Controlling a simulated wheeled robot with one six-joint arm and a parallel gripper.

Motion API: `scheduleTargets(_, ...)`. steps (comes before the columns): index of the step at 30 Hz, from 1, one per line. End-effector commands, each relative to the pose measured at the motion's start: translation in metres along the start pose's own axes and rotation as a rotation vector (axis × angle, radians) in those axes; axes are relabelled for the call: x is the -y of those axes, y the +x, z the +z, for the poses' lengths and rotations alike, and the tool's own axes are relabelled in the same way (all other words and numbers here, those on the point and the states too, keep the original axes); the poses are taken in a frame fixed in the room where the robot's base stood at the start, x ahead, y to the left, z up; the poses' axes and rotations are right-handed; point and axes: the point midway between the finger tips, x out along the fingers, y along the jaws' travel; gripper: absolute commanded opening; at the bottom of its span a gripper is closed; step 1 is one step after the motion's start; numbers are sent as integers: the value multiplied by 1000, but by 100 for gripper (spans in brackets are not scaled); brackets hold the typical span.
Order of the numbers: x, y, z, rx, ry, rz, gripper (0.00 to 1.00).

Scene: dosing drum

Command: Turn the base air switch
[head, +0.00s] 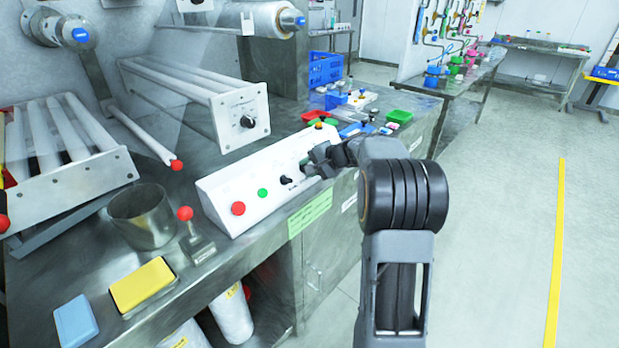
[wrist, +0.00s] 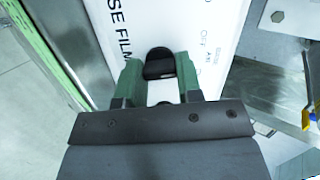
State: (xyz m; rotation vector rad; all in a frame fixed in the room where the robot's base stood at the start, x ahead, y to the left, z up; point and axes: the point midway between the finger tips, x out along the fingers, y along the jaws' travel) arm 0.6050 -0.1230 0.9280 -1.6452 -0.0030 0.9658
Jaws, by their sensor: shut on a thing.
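A white sloped control box (head: 228,187) stands along the bench edge in the head view. My gripper (head: 318,160) is at the right part of its face and hides what is there. In the wrist view a black switch knob (wrist: 159,63) sits between the two green fingers of my gripper (wrist: 159,75), which is shut on it. Printing beside the knob on the white panel (wrist: 210,15) reads "SE FILM", partly cut off. Smaller marks to the right include what looks like "OFF". I cannot tell the knob's exact setting.
The box also carries a red button (head: 238,208), a green button (head: 262,193) and another black knob (head: 286,180). A metal cup (head: 143,218), a yellow sponge (head: 142,284) and a blue sponge (head: 76,322) lie at left. Floor at right is clear.

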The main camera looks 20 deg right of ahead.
Motion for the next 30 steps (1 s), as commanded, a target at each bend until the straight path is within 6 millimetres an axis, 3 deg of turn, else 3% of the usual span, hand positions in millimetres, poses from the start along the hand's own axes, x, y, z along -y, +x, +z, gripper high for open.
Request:
scheduleTargets(15, -1, 2, 0, 1, -347, 58, 9)
scheduleTargets(30, 1, 0, 1, 2, -431, 73, 9)
